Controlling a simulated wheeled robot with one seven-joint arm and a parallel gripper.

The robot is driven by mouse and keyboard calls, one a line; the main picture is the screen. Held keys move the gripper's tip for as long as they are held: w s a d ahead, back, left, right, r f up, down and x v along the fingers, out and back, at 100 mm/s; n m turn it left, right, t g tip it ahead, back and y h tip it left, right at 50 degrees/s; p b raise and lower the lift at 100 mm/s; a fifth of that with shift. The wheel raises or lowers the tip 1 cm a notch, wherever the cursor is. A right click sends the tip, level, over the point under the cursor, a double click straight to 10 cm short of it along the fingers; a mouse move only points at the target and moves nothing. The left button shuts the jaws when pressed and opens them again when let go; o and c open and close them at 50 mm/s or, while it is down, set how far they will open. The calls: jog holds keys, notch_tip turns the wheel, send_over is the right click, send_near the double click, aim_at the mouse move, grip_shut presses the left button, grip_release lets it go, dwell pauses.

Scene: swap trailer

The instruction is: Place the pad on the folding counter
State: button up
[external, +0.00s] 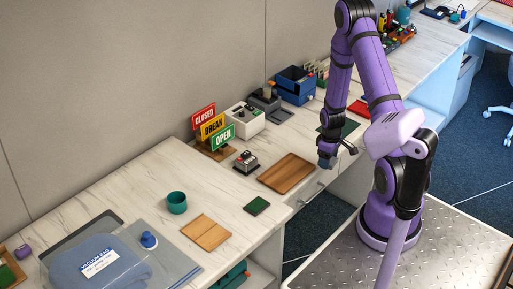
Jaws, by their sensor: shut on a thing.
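My gripper (328,160) hangs in front of the far counter section, by its front edge and right of the brown wooden board. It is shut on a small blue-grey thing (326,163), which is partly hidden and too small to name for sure. A small dark green pad (257,206) lies flat on the near light marble-look counter (232,208), close to its right front corner. A larger dark green mat (351,127) lies behind my gripper, partly covered by my arm. I cannot tell which section is the folding counter.
A brown board (288,173) and a lighter board (206,232) lie on the counter. A bagged blue item (95,265) lies at the near left.

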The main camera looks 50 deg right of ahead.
jog(key=w+a+r+n, duration=0.2)
jog(key=a+n, duration=0.2)
jog(key=a, duration=0.5)
jog(key=w+a+r+n, duration=0.2)
jog(key=w+a+n, duration=0.1)
jog(key=a, duration=0.5)
jog(key=s+a+r+n, duration=0.1)
jog(key=a+n, duration=0.2)
jog(key=a, duration=0.3)
jog(key=s+a+r+n, duration=0.1)
jog(key=a+n, duration=0.2)
jog(key=a, duration=0.3)
jog(key=s+a+r+n, duration=0.1)
jog(key=a+n, duration=0.1)
jog(key=a, duration=0.4)
jog(key=shift+s+a+r+n, duration=0.2)
jog(key=shift+a+r+n, duration=0.1)
jog(key=shift+a+n, duration=0.1)
send_over(222, 189)
jog(key=shift+w+f, duration=0.2)
jog(key=shift+f, duration=0.55)
jog(key=shift+s+f, duration=0.1)
jog(key=shift+f, duration=1.65)
jog(key=shift+f, duration=0.1)
jog(key=o, duration=0.9)
